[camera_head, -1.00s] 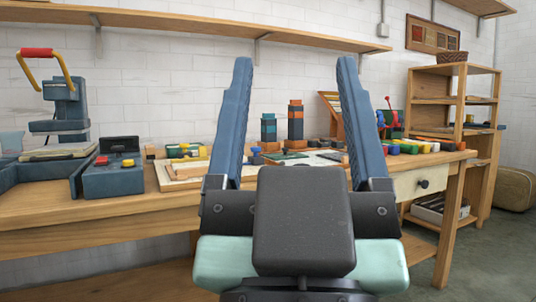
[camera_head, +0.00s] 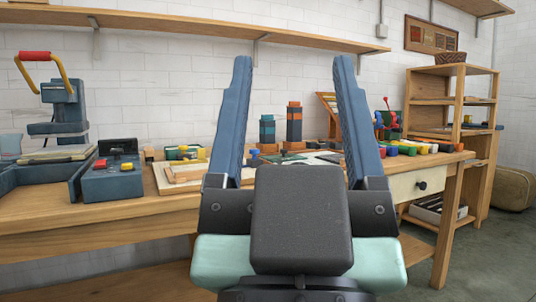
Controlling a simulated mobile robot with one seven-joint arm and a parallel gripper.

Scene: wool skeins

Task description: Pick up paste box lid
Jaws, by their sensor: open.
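My gripper (camera_head: 292,66) is in the middle of the view, its two long blue fingers pointing up and wide apart. It is open, with nothing between the fingertips. The fingers stand in front of the workbench (camera_head: 100,211) and hide part of its top. I cannot pick out a paste box lid for certain among the small things on the bench. Between the fingers, farther back, show a teal-banded block tower (camera_head: 267,130) and an orange-banded one (camera_head: 294,123).
A blue press with a red-and-yellow handle (camera_head: 62,95) and a dark blue box (camera_head: 113,181) stand at left. Several coloured pots (camera_head: 410,149) line the bench's right part. A wooden shelf unit (camera_head: 452,100) stands at right. A wall shelf (camera_head: 180,24) runs above.

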